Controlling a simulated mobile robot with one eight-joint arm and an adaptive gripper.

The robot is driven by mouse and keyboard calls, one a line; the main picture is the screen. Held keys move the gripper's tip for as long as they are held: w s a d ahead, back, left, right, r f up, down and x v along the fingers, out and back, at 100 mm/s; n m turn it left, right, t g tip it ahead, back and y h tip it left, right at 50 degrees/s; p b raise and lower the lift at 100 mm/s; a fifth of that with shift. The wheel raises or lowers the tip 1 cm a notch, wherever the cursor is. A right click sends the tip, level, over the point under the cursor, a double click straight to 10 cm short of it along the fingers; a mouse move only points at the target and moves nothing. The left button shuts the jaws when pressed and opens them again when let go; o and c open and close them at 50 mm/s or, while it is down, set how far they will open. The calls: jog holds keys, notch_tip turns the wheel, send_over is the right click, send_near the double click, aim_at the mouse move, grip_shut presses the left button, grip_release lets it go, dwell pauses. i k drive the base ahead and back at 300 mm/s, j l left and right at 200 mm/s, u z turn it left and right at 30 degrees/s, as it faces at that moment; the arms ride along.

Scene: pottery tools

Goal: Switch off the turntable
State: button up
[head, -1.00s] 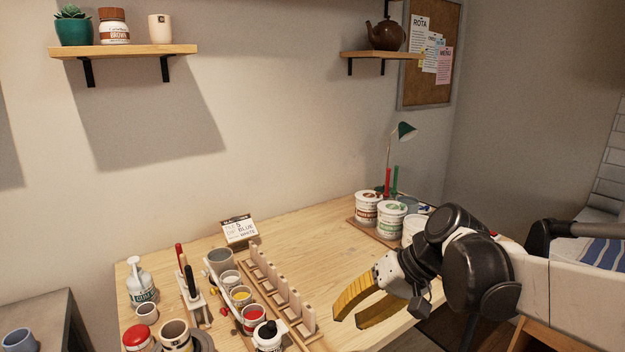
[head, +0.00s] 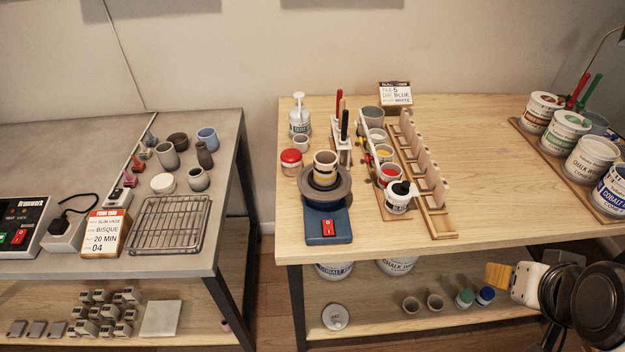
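The turntable (head: 340,226) stands near the front left of the wooden table, with a blue base. A red switch (head: 327,228) is on the front part of its base; I cannot tell its position. A beige cup with dark bands (head: 325,168) stands upright on the round dark wheel (head: 341,192). My gripper (head: 498,276) is at the lower right, well to the right of the turntable and in front of the table's front edge.
Right of the turntable are paint pots (head: 388,173) and a wooden rack (head: 428,180). Glaze buckets (head: 592,157) fill the right end. A grey table (head: 185,266) at left holds a controller (head: 22,222) with another red switch.

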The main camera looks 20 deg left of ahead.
aim_at(328, 228)
jog(key=u, duration=1.15)
